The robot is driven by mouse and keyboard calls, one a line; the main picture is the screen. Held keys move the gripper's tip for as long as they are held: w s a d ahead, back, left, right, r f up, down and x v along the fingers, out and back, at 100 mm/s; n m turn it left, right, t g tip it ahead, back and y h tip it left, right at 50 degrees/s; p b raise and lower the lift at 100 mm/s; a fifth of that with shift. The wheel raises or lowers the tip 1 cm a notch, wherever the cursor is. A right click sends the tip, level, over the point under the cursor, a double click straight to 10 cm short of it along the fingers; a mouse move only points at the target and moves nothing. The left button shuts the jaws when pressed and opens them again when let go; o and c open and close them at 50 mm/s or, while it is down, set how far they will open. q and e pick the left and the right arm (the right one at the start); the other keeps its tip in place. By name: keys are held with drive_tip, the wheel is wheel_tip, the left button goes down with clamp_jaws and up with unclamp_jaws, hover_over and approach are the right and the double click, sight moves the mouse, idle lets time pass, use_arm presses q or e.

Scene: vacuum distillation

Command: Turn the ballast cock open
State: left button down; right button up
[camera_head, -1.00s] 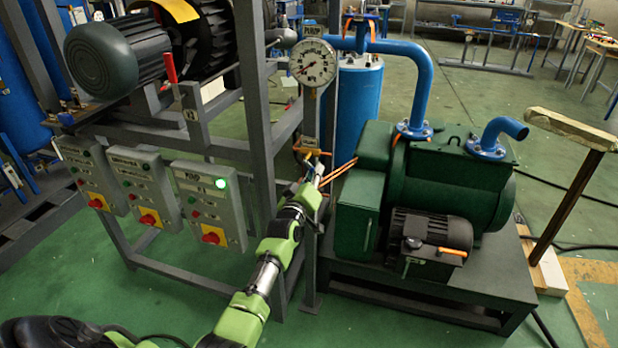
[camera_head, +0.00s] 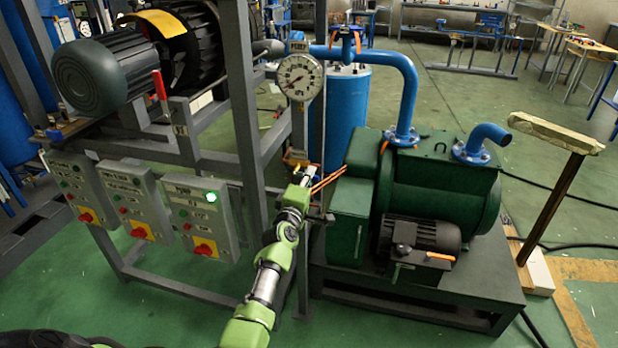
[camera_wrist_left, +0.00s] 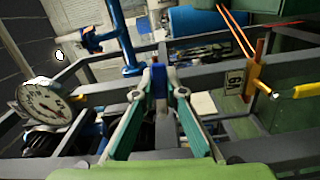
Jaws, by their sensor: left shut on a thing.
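A small brass valve (camera_wrist_left: 254,72) with a yellow lever (camera_wrist_left: 303,90) and a "V9" tag (camera_wrist_left: 235,79) shows at the right of the left wrist view. It may be the ballast cock. In the head view its yellow fitting (camera_head: 296,162) sits on the post below the gauge. In the head view my left gripper (camera_head: 303,175) is just below the fitting. My right gripper is out of view.
The round gauge (camera_head: 299,77) is on the post above. The green pump (camera_head: 445,185) stands on a dark plinth right of my arm, with orange lines (camera_head: 328,181) running to it. Control boxes (camera_head: 200,215) are on the frame at left. Green floor is open in front.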

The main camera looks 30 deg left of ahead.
use_arm(q)
drive_tip(key=shift+n, duration=0.3)
drive_tip(key=c, duration=2)
unclamp_jaws()
drive_tip(key=shift+c, duration=0.2)
drive_tip(key=shift+s, duration=0.1)
drive_tip(key=v, duration=1.2)
